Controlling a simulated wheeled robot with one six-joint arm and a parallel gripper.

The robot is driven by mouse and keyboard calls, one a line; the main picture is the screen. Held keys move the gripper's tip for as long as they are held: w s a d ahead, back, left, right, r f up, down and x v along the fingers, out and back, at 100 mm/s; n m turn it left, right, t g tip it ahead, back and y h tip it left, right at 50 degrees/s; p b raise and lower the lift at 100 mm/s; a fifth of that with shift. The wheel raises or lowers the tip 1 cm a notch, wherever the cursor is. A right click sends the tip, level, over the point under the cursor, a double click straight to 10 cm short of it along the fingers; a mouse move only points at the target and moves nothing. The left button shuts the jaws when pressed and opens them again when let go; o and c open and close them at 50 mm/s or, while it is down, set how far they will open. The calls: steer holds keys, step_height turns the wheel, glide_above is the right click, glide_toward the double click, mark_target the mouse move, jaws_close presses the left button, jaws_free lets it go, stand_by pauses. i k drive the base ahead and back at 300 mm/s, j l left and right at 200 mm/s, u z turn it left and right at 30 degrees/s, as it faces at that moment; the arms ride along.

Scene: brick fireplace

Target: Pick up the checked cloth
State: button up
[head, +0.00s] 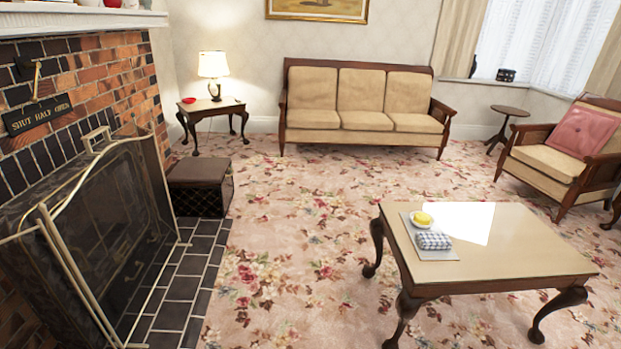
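The checked cloth (434,241) is a small folded black-and-white bundle. It lies on a grey mat (440,254) near the left end of the coffee table (520,256). Just behind it on the same mat is a yellow item (423,218) on a white plate. The cloth's top and front side show clearly and nothing covers it. My gripper does not show in the head view, so its state is not visible.
A brick fireplace with a metal screen (95,235) stands at the left, with a dark box (200,187) beside it. A sofa (362,107) and lamp table (212,108) are at the back. An armchair (570,150) is at right. Flowered carpet (290,240) left of the coffee table is clear.

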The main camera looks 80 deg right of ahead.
mark_target(426, 241)
steer(key=z, duration=3.2)
